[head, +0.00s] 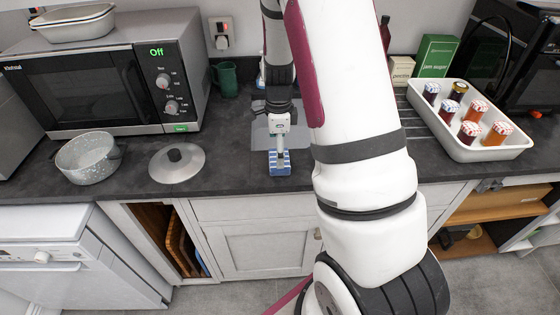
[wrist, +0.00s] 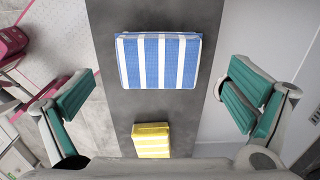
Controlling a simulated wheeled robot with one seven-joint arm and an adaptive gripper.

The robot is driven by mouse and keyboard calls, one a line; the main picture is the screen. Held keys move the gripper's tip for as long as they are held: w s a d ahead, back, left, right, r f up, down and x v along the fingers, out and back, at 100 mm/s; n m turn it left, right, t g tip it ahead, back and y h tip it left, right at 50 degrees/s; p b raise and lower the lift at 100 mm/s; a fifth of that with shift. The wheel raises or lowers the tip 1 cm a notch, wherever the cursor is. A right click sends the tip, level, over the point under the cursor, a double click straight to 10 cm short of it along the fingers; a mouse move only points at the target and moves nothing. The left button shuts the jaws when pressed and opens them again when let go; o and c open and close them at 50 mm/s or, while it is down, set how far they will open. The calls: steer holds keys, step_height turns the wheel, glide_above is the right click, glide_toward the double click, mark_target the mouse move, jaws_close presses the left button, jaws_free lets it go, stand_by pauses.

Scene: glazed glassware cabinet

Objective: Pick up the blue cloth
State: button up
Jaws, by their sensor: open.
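The blue cloth (wrist: 158,61) is a folded, blue-and-white striped block lying on the dark worktop. In the wrist view it is at top centre, beyond my fingertips. In the head view the blue cloth (head: 279,168) is near the worktop's front edge, partly covered by my gripper (head: 280,150). My gripper (wrist: 158,108) is open and empty, with its teal finger pads wide apart on either side. I cannot tell its exact height above the cloth.
A yellow striped cloth (wrist: 151,140) lies beside the blue one. A pan lid (head: 177,165), a speckled pot (head: 88,158) and a microwave (head: 108,80) are to the left. A white tray (head: 462,150) of jars is to the right.

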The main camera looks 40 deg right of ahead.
steer(key=shift+s+f, duration=0.15)
steer(key=shift+f, duration=1.75)
steer(key=c, duration=1.3)
steer(key=shift+r, duration=0.1)
steer(key=shift+r, duration=0.8)
steer(key=shift+s+a+r, duration=0.1)
steer(key=shift+s+r, duration=0.05)
steer(key=shift+r, duration=0.35)
steer(key=shift+s+r, duration=0.15)
steer(key=shift+r, duration=0.3)
steer(key=s+a+r, duration=0.1)
steer(key=s+a, duration=0.3)
steer(key=s, duration=1)
steer(key=shift+s+r+b, duration=0.15)
steer(key=shift+s+b, duration=0.2)
steer(key=shift+s, duration=0.05)
steer(key=shift+a, duration=0.1)
